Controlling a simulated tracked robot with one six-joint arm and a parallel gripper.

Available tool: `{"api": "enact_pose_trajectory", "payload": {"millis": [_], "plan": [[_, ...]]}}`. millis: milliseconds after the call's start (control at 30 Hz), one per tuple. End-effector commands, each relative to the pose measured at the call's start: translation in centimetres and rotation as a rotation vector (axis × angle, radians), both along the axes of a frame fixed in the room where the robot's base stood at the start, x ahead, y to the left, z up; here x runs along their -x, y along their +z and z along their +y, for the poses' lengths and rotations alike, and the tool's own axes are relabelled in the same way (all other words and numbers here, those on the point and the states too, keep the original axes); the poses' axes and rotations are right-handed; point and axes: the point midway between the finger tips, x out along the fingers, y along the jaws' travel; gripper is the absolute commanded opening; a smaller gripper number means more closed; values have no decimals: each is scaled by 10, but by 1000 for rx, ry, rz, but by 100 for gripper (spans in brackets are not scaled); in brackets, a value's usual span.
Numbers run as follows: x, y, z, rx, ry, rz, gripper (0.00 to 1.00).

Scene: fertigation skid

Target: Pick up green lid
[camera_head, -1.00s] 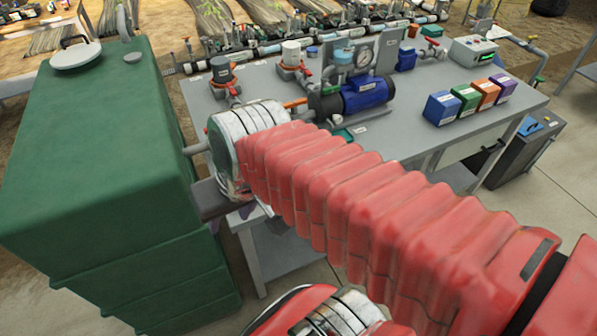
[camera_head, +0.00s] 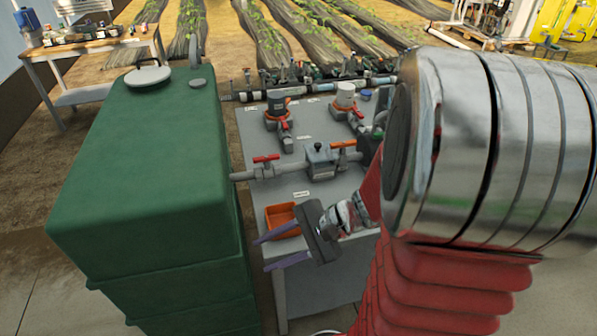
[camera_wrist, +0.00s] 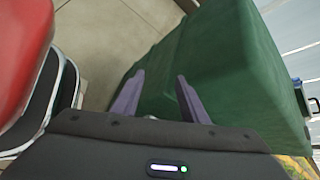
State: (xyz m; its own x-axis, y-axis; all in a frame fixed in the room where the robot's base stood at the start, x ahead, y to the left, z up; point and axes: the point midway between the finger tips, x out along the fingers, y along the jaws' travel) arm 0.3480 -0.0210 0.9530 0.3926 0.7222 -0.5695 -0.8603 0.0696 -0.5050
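I cannot make out a green lid in either current view; my arm covers the right part of the bench. My gripper (camera_head: 261,255) is at the front left of the bench, beside the orange tray and close to the green tank. Its two purple fingers point left toward the tank and are apart, with nothing seen held between them. In the wrist view, my gripper (camera_wrist: 160,75) is open, with the tank's green side and the floor beyond its fingers.
The large green tank (camera_head: 150,180) with a white lid (camera_head: 148,77) fills the left. The grey bench (camera_head: 315,115) carries pipes, red-handled valves (camera_head: 266,158), a blue lid (camera_head: 366,95) and an orange tray (camera_head: 290,210). A wooden table (camera_head: 95,45) stands at the back left.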

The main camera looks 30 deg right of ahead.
Motion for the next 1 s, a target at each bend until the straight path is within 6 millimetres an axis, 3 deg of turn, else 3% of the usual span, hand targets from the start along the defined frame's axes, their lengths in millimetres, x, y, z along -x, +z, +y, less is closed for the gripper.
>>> {"api": "enact_pose_trajectory", "payload": {"millis": [267,533,800,1000], "plan": [[-25,-18,-59,-275,-371,25,40],[-32,-45,-137,-507,-750,8,40],[-8,-86,-224,-699,-1143,-28,40],[14,-110,-263,-774,-1334,-53,40]]}}
